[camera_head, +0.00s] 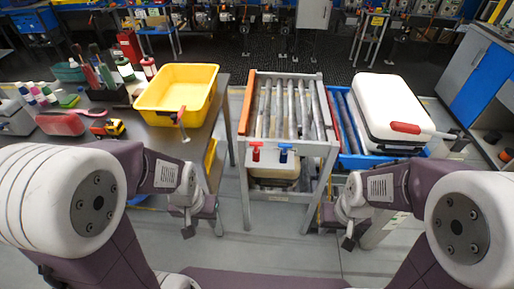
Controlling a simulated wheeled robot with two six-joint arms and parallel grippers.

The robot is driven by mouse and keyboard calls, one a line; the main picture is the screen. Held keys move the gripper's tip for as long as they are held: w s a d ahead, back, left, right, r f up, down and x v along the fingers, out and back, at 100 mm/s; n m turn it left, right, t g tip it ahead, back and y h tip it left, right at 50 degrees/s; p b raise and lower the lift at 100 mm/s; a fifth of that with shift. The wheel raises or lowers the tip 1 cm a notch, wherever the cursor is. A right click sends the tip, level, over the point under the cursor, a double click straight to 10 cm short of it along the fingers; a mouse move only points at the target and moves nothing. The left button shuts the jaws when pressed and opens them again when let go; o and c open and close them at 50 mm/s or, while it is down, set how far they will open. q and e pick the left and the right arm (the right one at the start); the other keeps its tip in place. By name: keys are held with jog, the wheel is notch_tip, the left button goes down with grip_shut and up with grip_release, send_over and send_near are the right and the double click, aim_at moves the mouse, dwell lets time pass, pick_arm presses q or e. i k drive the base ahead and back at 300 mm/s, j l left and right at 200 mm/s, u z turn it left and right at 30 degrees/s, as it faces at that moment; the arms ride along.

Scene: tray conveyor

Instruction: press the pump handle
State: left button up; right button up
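I cannot tell for certain which part is the pump handle. A red handle (405,127) sits at the front of a white lidded box (385,95) at the right. A red valve-like fitting (255,150) and a blue one (285,152) sit on the front of the roller conveyor frame (318,147) at the centre. My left gripper (188,230) hangs low in front of the table, left of the conveyor. My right gripper (348,241) hangs low, right of the conveyor's front legs. Both are apart from these things. Their finger openings are too small to read.
A yellow bin (178,87) with a dark-tipped tool at its front edge stands on the left table (145,128), beside bottles, a red brush-like thing and a toy vehicle. The grey floor (275,235) between my grippers is clear.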

aim_at(407, 127)
jog(key=z, duration=1.3)
